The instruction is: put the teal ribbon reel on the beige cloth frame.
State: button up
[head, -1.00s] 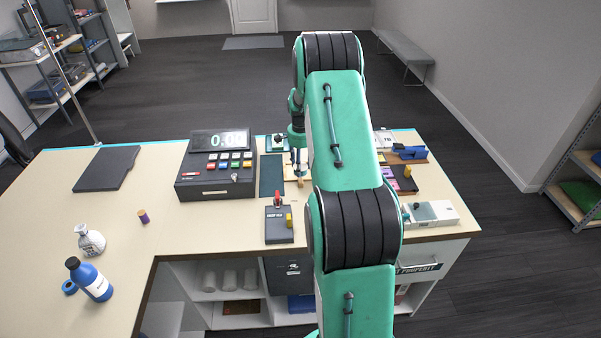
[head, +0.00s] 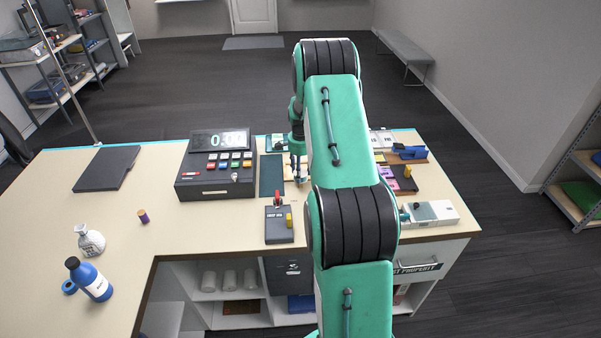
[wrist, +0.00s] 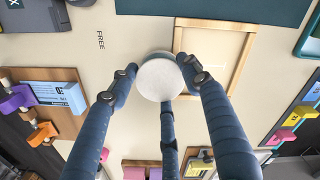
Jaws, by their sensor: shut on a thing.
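My gripper (wrist: 166,88) is shut on a round thing with a pale flat end (wrist: 160,80), seen end-on in the wrist view. In the head view my gripper (head: 299,174) is over the counter beside the dark mat, and the held thing is not clear there.
A dark teal mat (wrist: 215,8) lies beyond the frame. The cash register (head: 216,177) and a grey block with a red knob (head: 279,226) stand nearby. A purple reel (head: 144,216) and a blue bottle (head: 96,284) are at left. The counter's left part is mostly clear.

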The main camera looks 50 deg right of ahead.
jog(key=o, duration=1.2)
jog(key=shift+f, duration=0.1)
jog(key=shift+c, duration=0.2)
notch_tip(320, 180, up, 12)
jog(key=shift+r, duration=0.2)
